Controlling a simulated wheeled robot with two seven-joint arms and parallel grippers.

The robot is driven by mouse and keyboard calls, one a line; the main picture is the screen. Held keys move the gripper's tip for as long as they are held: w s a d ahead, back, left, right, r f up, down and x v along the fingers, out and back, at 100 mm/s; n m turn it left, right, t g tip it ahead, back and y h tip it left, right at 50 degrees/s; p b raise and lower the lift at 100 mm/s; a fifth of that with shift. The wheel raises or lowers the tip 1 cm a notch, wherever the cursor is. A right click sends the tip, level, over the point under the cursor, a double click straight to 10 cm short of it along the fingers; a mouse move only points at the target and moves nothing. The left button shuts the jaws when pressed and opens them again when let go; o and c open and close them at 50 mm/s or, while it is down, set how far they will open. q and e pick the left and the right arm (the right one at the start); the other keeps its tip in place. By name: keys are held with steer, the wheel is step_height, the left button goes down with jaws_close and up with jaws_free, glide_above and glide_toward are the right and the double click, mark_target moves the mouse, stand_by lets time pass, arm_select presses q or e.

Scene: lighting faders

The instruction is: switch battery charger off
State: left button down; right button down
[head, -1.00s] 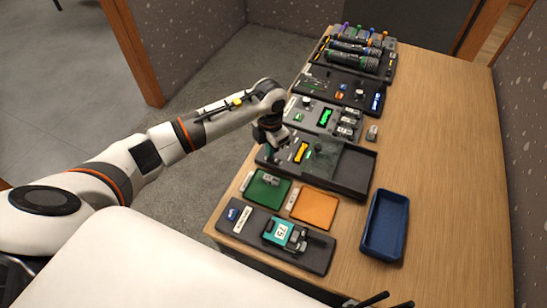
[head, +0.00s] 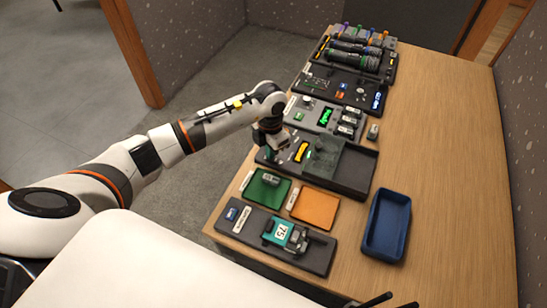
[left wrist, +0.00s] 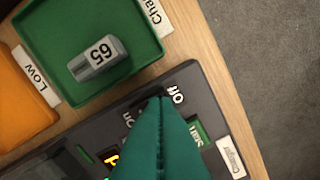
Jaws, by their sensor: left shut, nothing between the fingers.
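The battery charger (head: 345,183) is a dark grey unit with a yellow display (head: 301,152), midway along the table. In the left wrist view its dark panel (left wrist: 200,92) carries "On" and "Off" markings, a green "Start" button (left wrist: 198,130) and a "Charger" label (left wrist: 231,158). The display (left wrist: 111,158) glows yellow there. My left gripper (head: 272,145) is over the charger's left end. Its green fingers (left wrist: 160,101) are shut and empty, with the tips between "On" and "Off". They largely hide the black switch, so its position cannot be told, nor whether they touch it.
A green tray (head: 262,197) holds a battery marked 65 (left wrist: 99,57). Beside it lies an orange tray (head: 315,208). A blue bin (head: 386,226) stands to the right. A dark stand (head: 315,256) holds a teal device. The table's right side is clear.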

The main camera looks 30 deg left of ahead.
arm_select(q)
steer(key=shift+f, duration=0.2)
steer(key=shift+s, duration=0.1)
steer(key=shift+r+p, duration=0.55)
steer(key=shift+r, duration=0.2)
steer(key=shift+r+p, duration=1.8)
steer(key=shift+r, duration=0.95)
steer(key=shift+f, duration=0.1)
